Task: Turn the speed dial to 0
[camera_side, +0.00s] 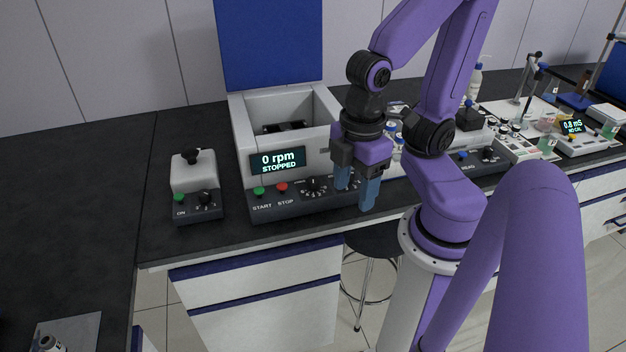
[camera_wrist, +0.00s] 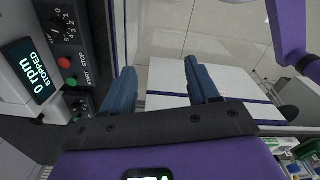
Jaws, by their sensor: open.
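The centrifuge (camera_side: 240,135) is a white box with its blue lid raised and its display (camera_side: 278,161) reading "0 rpm STOPPED". Its dark front panel bears a green START button (camera_side: 259,190), a red STOP button (camera_side: 282,187) and a black dial (camera_side: 314,185) with a marked scale. The dial also shows at the top left of the wrist view (camera_wrist: 55,24); its exact setting is too small to read. My gripper (camera_side: 357,194) has blue fingers, open and empty, at the right end of the panel. It is to the right of the dial and apart from it; part of the panel is hidden behind the fingers.
A small white mixer (camera_side: 194,175) with its own black knob (camera_side: 205,197) and green button stands left of the centrifuge. Bottles and other instruments (camera_side: 487,157) crowd the bench to the right. The bench's front edge runs just below the panel; a stool (camera_side: 372,245) stands below.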

